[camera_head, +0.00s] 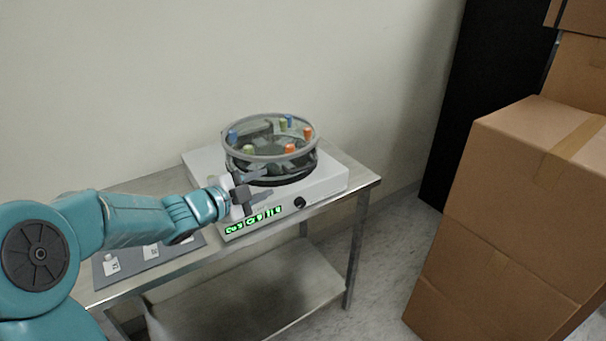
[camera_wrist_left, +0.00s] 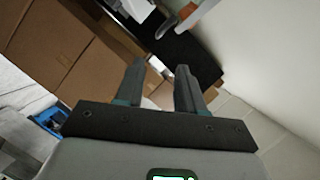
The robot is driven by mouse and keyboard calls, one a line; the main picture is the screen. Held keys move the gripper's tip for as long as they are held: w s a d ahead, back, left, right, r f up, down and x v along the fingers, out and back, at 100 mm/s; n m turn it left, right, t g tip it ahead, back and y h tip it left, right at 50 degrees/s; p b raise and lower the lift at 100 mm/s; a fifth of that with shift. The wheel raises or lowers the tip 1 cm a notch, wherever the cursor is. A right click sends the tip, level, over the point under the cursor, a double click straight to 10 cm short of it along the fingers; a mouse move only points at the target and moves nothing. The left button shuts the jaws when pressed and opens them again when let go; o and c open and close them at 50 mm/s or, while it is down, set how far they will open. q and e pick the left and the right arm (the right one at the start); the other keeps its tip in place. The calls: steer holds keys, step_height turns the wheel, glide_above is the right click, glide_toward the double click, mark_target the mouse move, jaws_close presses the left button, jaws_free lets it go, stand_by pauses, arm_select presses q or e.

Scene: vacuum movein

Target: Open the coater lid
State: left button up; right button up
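The coater (camera_head: 334,172) is a white box on a metal table, with a dark round bowl and green lit digits on its front. Its round clear lid (camera_head: 270,155) sits level over the bowl, with several blue, green and orange knobs around the rim. My left gripper (camera_head: 266,184) is in front of the lid, at its lower left, with its fingers pointing right. Its two fingers are apart with nothing seen between them; they also show apart in the left wrist view (camera_wrist_left: 160,70). Whether a finger touches the lid cannot be told. My right gripper is not in view.
The metal table (camera_head: 365,182) has a lower shelf (camera_head: 270,290). A grey mat (camera_head: 125,268) with small white labelled items lies on its left part, partly behind my arm. Cardboard boxes (camera_head: 520,190) are stacked at the right, near a black panel (camera_head: 490,90). A wall stands behind the table.

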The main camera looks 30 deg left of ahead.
mark_target(298, 170)
arm_select(q)
steer(key=x, duration=1.5)
steer(key=shift+w+d+f+p, duration=0.1)
steer(key=shift+d+f+p, duration=0.15)
steer(key=shift+p, duration=0.05)
jaws_close()
